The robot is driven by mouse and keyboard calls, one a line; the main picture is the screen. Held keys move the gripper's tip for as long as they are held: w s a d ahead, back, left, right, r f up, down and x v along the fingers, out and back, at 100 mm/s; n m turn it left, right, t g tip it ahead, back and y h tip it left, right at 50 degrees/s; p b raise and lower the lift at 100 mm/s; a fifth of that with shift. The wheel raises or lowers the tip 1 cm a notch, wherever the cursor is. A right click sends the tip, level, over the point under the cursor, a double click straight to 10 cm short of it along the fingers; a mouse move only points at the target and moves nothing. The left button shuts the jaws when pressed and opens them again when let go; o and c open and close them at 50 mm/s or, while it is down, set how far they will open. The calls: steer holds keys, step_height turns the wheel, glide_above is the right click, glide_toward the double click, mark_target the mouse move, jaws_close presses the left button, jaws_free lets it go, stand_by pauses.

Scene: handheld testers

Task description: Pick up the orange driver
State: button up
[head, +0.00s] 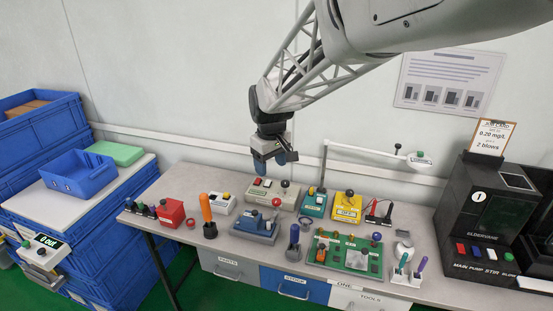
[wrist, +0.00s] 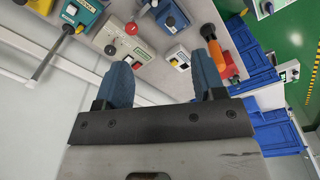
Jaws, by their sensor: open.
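The orange driver (head: 206,208) stands upright near the left part of the bench, its orange handle on top and a dark base below. In the wrist view the orange driver (wrist: 226,63) shows just beyond the right fingertip, partly hidden by that finger. My gripper (head: 276,161) hangs above the back of the bench, up and to the right of the driver. Its two blue fingertips are apart with nothing between them, as the wrist view (wrist: 165,70) also shows. The gripper is well clear of the driver.
A red box (head: 171,213) stands left of the driver, a white switch box (head: 222,204) behind it. A blue-grey lever box (head: 255,227) stands to its right. A beige box with a red knob (head: 272,194) lies below the gripper. Blue crates (head: 80,176) stand left of the bench (head: 185,180).

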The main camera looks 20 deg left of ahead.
steer(key=a+f+n, duration=0.1)
steer(key=a+f, duration=0.2)
steer(key=a, duration=0.4)
steer(key=a+f+n, duration=0.2)
steer(key=a+f, duration=0.1)
steer(key=a, duration=0.3)
steer(key=n, duration=0.2)
glide_above(203, 194)
steer(key=shift+g, duration=0.3)
steer(key=f, duration=0.5)
steer(key=shift+s, duration=0.4)
steer(key=shift+f, duration=0.1)
steer(key=shift+f, duration=1.25)
steer(key=shift+w+d+f, duration=0.1)
steer(key=shift+w+f, duration=0.05)
steer(key=shift+f, duration=1.15)
steer(key=shift+w+f, duration=0.15)
steer(key=shift+f, duration=1.15)
jaws_close()
